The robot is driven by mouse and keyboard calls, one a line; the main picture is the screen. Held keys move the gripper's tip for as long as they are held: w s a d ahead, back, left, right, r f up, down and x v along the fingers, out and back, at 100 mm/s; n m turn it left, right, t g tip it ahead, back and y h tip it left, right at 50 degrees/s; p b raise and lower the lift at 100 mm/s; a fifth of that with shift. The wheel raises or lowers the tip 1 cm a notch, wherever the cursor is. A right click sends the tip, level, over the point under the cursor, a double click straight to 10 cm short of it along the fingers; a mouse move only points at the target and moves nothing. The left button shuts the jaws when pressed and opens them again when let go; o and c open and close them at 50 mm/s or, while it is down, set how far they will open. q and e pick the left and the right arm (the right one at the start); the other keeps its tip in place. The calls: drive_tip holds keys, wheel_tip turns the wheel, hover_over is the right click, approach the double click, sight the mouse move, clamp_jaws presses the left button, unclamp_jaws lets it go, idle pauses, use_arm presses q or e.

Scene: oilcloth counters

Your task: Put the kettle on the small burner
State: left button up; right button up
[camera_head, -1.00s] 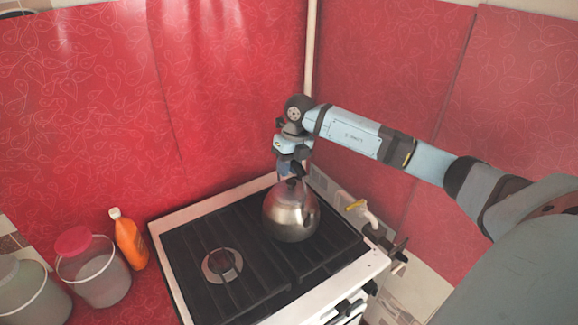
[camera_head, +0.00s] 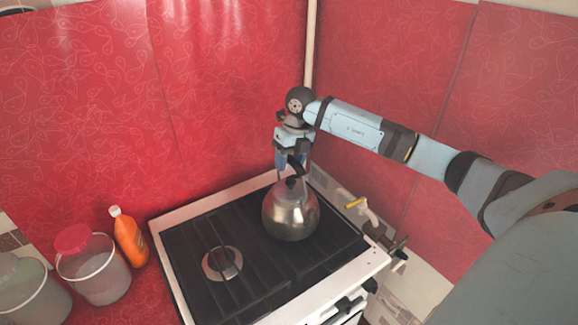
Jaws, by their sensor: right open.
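A metal kettle (camera_head: 291,212) with a dark handle (camera_head: 296,166) stands upright on the right part of the black-topped stove (camera_head: 212,214), hiding whatever is under it. A round burner (camera_head: 222,264) shows bare at the front left of the stove, left of the kettle. My right gripper (camera_head: 294,172) is directly above the kettle, open, its fingers pointing down on either side of the handle. Whether the fingers touch the handle cannot be told. My left gripper is out of view.
An orange bottle (camera_head: 129,238), a lidded bucket (camera_head: 95,272) and another bucket (camera_head: 33,295) stand left of the stove. Red walls close off the back. The stove's left part is clear.

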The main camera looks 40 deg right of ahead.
wheel_tip(320, 180, up, 10)
drive_tip(key=d+b, duration=0.2)
drive_tip(key=shift+s+r, duration=0.15)
idle(0.5)
